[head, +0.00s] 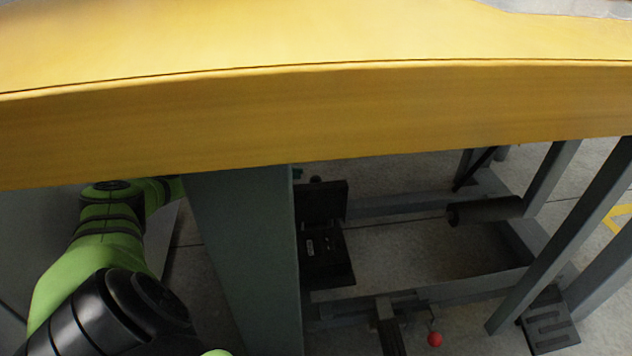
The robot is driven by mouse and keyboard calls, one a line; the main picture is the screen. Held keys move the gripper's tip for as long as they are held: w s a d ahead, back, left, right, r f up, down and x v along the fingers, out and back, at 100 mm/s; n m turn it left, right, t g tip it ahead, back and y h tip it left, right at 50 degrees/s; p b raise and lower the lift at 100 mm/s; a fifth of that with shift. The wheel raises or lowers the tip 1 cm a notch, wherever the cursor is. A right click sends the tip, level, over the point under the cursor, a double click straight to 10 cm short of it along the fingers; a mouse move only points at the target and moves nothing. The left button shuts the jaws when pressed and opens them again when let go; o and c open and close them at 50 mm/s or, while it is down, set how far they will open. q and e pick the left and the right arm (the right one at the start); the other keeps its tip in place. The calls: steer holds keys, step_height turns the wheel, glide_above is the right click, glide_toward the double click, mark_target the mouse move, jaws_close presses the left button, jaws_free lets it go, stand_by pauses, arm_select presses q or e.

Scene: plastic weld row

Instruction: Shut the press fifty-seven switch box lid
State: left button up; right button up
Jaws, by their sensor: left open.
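The black switch box (328,262) sits low under the yellow bench, just right of a grey post. A small pale label shows on it. A dark panel, which looks like its lid (323,203), stands raised at the far side of the box, so the box looks open. My left arm reaches in from the left, under the bench edge and behind the grey post. Only a small part of my left gripper (306,177) shows past the post, close above the raised lid; the rest is hidden. I cannot tell whether it touches the lid. My right gripper is out of view.
The thick yellow bench edge (330,110) crosses above, and the grey post (245,260) stands between my arm and the box. Grey frame bars, a dark roller (485,210), a red knob (434,339) and a foot pedal (549,325) are on the right.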

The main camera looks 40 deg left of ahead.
mark_target(315, 181)
arm_select(q)
steer(key=shift+b+x, duration=0.95)
steer(key=shift+x, duration=1.9)
jaws_close()
